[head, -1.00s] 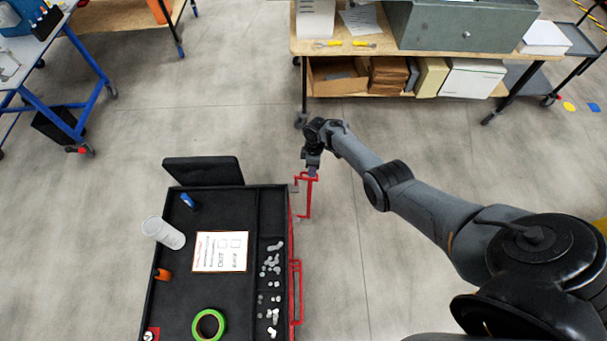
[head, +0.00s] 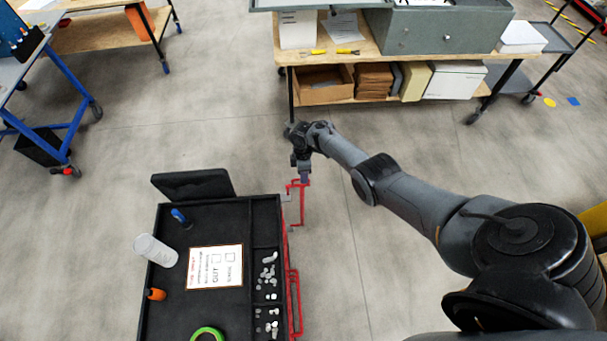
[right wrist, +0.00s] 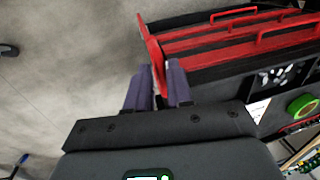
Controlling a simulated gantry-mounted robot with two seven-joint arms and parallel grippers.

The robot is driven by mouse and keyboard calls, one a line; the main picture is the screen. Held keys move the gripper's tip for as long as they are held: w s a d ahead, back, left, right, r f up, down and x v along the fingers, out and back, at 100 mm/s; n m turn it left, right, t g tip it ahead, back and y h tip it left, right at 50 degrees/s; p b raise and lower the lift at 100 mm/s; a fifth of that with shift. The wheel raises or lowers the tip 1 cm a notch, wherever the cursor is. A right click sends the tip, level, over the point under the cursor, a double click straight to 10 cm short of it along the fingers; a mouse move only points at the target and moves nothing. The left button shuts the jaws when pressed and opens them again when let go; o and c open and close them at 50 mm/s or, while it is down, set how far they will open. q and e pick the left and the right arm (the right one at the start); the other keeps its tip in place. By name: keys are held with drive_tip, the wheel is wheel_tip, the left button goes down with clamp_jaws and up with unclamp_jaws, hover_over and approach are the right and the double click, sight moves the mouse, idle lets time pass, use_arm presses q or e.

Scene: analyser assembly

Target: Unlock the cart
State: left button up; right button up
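The cart (head: 262,225) has a black top tray and stands at lower left in the head view. Red bars and handles run along its right side and show in the right wrist view (right wrist: 225,42). A red lever (head: 303,207) sticks out near its far right corner. My right gripper (head: 303,178) is at the upper end of this lever. In the right wrist view its two purple fingers (right wrist: 160,90) stand on either side of the red lever (right wrist: 151,45) and appear closed on it. My left gripper is out of view.
The tray holds a printed sheet (head: 215,266), a white cup (head: 155,251), a green tape roll (head: 207,334) and small grey parts (head: 268,277). A wooden workbench (head: 365,49) stands beyond. The floor (head: 220,120) between them is clear.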

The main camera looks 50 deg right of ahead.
drive_tip(key=shift+o, duration=1.2)
drive_tip(key=shift+r, duration=0.15)
wheel_tip(320, 180, up, 10)
drive_tip(key=w+d+p, duration=0.1)
drive_tip(key=p, duration=0.2)
drive_tip(key=shift+w+d+r+p, duration=0.2)
drive_tip(key=shift+w+d+p, duration=0.05)
drive_tip(key=shift+p, duration=0.15)
